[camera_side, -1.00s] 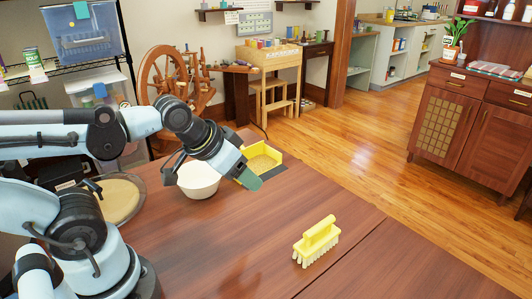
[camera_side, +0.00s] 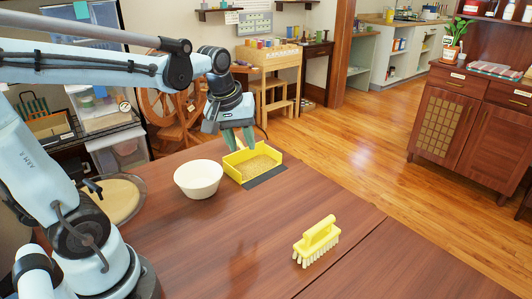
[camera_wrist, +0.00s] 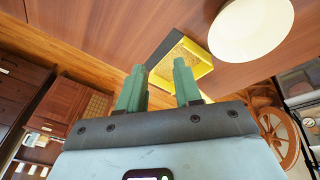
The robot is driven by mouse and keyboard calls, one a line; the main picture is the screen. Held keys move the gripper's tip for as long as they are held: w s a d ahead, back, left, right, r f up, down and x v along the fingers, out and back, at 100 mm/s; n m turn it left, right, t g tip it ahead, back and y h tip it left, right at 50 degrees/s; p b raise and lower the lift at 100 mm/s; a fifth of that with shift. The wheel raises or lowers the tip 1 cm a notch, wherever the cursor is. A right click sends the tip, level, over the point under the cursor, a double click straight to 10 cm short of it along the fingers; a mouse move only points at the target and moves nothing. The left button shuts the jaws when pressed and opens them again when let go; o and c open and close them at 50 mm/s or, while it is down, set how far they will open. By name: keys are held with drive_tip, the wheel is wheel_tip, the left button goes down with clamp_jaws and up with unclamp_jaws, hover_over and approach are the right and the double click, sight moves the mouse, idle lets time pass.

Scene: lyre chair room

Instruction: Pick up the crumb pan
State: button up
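The crumb pan (camera_side: 232,172) is a shallow yellow tray with grainy tan crumbs inside and a dark grey lip along its front. It lies flat on the brown table. My gripper (camera_side: 241,148) points down at the pan's back left side, with its two green fingers apart. In the side view the fingertips overlap the pan's back wall; I cannot tell whether they touch it. In the wrist view the open fingers (camera_wrist: 159,66) have nothing between them, and the crumb pan (camera_wrist: 205,70) shows beyond them, partly hidden by the right finger.
A white bowl (camera_side: 198,179) stands just left of the pan. A yellow brush (camera_side: 317,242) with white bristles lies near the table's right front. A round tan-topped thing (camera_side: 117,199) is at the left. The table between bowl and brush is clear.

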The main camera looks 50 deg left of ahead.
sight(232, 168)
drive_tip(key=w+a+f+n+g, duration=0.3)
drive_tip(key=w+a+n, duration=0.1)
drive_tip(key=a+n, duration=0.55)
drive_tip(key=shift+m+h, duration=0.25)
drive_tip(key=shift+h, duration=0.15)
drive_tip(key=shift+s+a+f, duration=0.1)
drive_tip(key=shift+a+f, duration=0.1)
drive_tip(key=shift+f, duration=1.8)
drive_tip(key=shift+s+a+f, duration=0.1)
drive_tip(key=shift+a+f, duration=0.05)
drive_tip(key=shift+f, duration=1.9)
drive_tip(key=shift+s+a+f, duration=0.1)
drive_tip(key=shift+a+f, duration=0.1)
drive_tip(key=shift+f, duration=1.8)
clamp_jaws()
